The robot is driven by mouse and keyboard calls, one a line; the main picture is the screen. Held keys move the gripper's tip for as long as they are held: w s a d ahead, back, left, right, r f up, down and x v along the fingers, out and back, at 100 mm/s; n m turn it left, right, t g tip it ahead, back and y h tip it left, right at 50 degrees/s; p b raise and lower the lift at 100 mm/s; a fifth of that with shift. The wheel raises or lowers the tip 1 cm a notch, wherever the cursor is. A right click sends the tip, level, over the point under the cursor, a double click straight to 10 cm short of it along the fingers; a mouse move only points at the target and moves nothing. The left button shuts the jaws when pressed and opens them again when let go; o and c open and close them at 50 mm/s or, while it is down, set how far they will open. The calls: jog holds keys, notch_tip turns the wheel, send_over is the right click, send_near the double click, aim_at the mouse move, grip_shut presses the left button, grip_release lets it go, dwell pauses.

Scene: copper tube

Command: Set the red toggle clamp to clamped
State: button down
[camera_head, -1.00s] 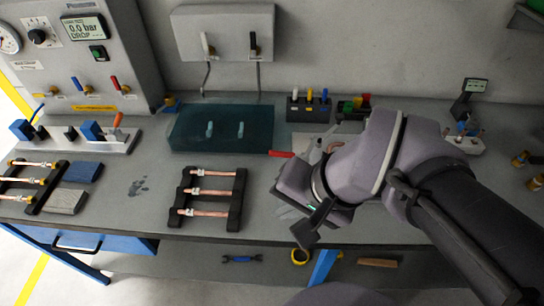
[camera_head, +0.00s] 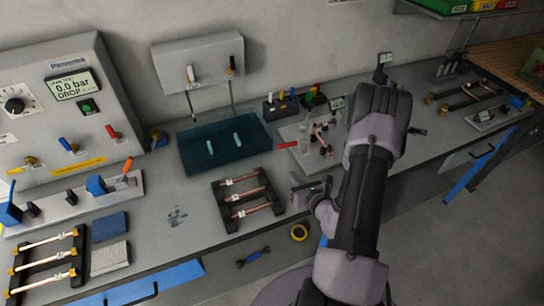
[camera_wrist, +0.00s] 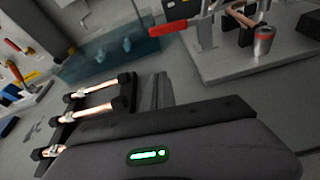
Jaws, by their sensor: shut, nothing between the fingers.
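The red toggle clamp (camera_head: 287,146) is on a grey fixture plate (camera_head: 296,160) at the middle of the bench. Its red handle lies low, pointing left past the plate's edge. In the wrist view the red handle (camera_wrist: 168,27) is at the top, beside the upright metal clamp body; I cannot tell whether its tip presses on the tube. A bent copper tube (camera_wrist: 240,16) shows on the plate. My gripper (camera_head: 299,194) is shut and empty near the bench's front edge, in front of the plate and apart from the clamp. My arm hides part of the bench behind it.
A rack of copper tubes (camera_head: 226,204) lies left of my gripper. A teal tray (camera_head: 192,155) is behind it. A block of coloured-handled tools (camera_head: 270,107) stands behind the plate. An orange-handled clamp (camera_head: 127,168) sits far left. Bare bench separates gripper and plate.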

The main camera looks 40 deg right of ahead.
aim_at(280, 168)
jog(key=shift+d, duration=0.2)
jog(key=b+x, duration=0.1)
jog(key=x, duration=0.9)
jog(key=shift+w+a+f, duration=0.1)
jog(key=shift+w+a, duration=0.05)
jog(key=shift+a, duration=0.05)
jog(key=r, duration=0.3)
jog(key=shift+d+r, duration=0.25)
jog(key=shift+r, duration=0.3)
jog(key=shift+r, duration=0.15)
jog(key=shift+r+m+y+p, duration=0.4)
jog(key=shift+r+m+p, duration=0.1)
jog(key=shift+r+p, duration=0.3)
jog(key=s+d+r+m+t+y+p, duration=0.2)
jog(key=d+r+m+t+y+p, duration=0.1)
jog(key=d+r+m, duration=0.4)
jog(key=shift+r+m, duration=0.6)
jog(key=shift+m, duration=0.8)
